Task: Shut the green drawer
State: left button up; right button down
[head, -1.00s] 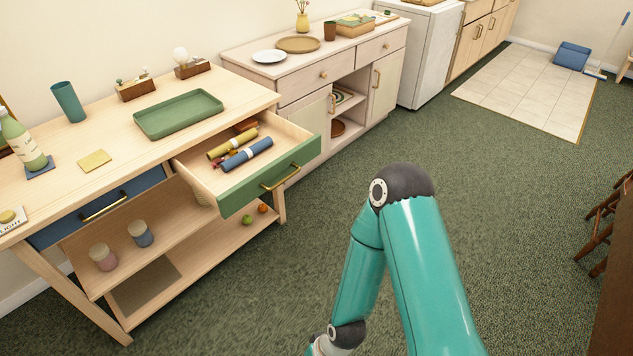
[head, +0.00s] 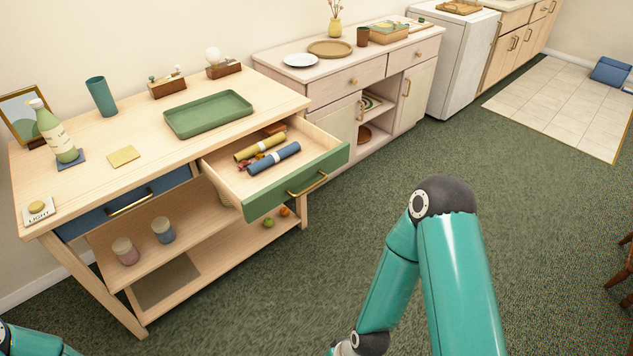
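The green drawer (head: 262,205) is pulled well out of the right side of the wooden console table (head: 75,190). Its green front has a brass bar handle (head: 308,184). Inside lie a yellow roll (head: 258,146) and a blue roll (head: 274,159), each with a band, and some small reddish items. The right arm stands bent in front of the drawer, to its right, apart from it. Only a bit of the left arm shows at the bottom left corner. Both grippers are outside the view.
A blue drawer (head: 100,213) beside it is shut. A green tray (head: 208,114), a bottle (head: 55,135) and a teal cup (head: 101,96) stand on the top. Jars (head: 125,250) stand on the shelf below. A pale cabinet (head: 345,80) stands close on the right. Green carpet in front is clear.

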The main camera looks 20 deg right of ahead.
aim_at(320, 153)
jog(key=i, duration=0.9)
jog(key=z, duration=0.05)
